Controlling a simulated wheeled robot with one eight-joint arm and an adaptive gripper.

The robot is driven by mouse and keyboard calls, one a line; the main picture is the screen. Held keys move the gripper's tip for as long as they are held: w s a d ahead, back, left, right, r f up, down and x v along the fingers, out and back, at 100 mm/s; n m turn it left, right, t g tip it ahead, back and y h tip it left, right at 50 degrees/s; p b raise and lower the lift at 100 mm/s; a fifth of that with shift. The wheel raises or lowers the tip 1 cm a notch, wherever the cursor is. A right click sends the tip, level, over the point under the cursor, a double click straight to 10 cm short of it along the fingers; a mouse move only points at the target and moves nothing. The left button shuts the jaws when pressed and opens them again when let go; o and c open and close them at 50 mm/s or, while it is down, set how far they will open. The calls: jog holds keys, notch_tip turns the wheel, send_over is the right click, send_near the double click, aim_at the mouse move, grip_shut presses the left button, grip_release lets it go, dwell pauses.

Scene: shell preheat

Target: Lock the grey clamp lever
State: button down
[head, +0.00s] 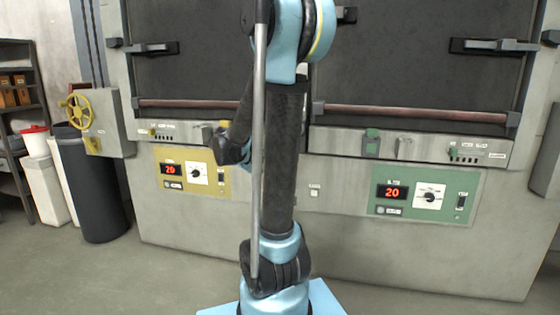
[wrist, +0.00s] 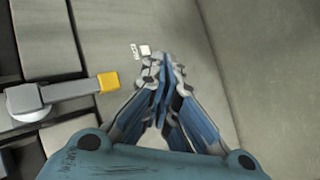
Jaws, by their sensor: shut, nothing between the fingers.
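In the wrist view a grey lever (wrist: 68,90) with a yellow tip runs out from a round pale grey pivot (wrist: 24,101) on the machine front. My gripper (wrist: 164,62) is shut with empty fingers, to the right of the yellow tip and apart from it in the picture. How far its fingertips are from the panel I cannot tell. In the head view my arm stands in front of the machine's middle and hides part of it. I cannot make out my fingertips or this lever for certain there.
A large grey machine has two dark doors (head: 418,60), a yellow panel (head: 218,184) and a green panel (head: 465,205), both reading 20. At the left are a yellow handwheel (head: 78,111), a dark bin (head: 91,195) and shelves (head: 18,60). The floor in front is clear.

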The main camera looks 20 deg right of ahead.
jog(key=w+a+t+h, duration=0.1)
jog(key=w+h, duration=0.6)
jog(key=w, duration=1)
jog(key=shift+w+a+h, duration=0.25)
jog(key=shift+a+h, duration=0.05)
jog(key=shift+a, duration=0.6)
jog(key=shift+d, duration=0.1)
jog(key=d, duration=1.3)
jog(key=shift+s, duration=0.2)
jog(key=shift+a, duration=0.1)
